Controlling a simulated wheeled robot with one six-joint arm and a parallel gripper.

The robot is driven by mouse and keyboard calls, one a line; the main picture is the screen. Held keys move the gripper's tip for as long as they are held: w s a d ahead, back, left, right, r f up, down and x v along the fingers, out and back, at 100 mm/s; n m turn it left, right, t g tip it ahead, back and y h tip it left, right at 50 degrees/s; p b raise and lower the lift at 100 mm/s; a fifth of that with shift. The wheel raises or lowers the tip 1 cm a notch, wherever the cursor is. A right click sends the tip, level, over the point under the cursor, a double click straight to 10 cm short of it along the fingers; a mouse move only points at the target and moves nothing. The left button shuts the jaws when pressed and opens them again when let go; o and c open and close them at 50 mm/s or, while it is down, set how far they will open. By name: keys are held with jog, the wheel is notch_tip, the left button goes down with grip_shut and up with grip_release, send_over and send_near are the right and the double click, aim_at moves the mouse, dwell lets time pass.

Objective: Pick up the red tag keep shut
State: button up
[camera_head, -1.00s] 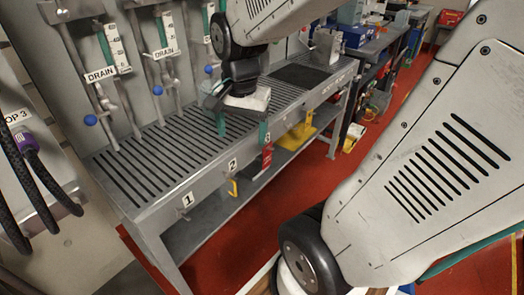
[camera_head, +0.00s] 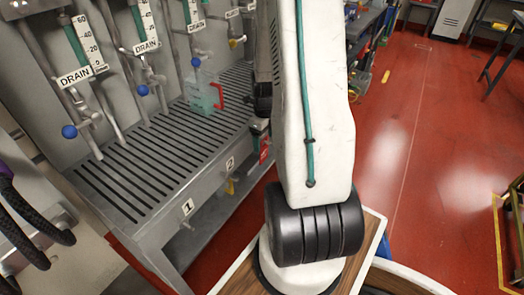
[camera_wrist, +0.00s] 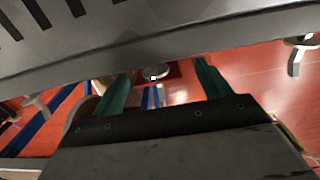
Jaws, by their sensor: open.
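The red tag (camera_head: 264,148) hangs at the front edge of the slatted bench (camera_head: 172,222), partly behind my arm in the head view. In the wrist view, my gripper (camera_wrist: 161,72) is open, with its two teal fingers apart. A round metal peg (camera_wrist: 157,72) under the bench edge shows between the fingertips. A dark red patch beside that peg may be the tag, but I cannot tell for sure. I see nothing held between the fingers.
The bench edge crosses the top of the wrist view, close above the fingers. Another peg (camera_wrist: 300,45) is at the right. A clear jug with a red handle (camera_head: 217,95) stands on the bench. Number plates 1 (camera_head: 187,207) and 2 (camera_head: 229,163) mark the front. Red floor (camera_head: 420,120) is open at right.

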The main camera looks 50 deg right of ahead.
aim_at(264, 148)
notch_tip(264, 148, down, 5)
jog(key=shift+a, duration=0.15)
jog(key=c, duration=1)
jog(key=shift+c, duration=0.2)
jog(key=shift+r, duration=0.15)
jog(key=shift+r, duration=0.65)
jog(key=s, duration=0.6)
jog(key=s+d, duration=0.1)
jog(key=s, duration=1.1)
jog(key=shift+d, duration=0.2)
jog(key=shift+c, duration=0.4)
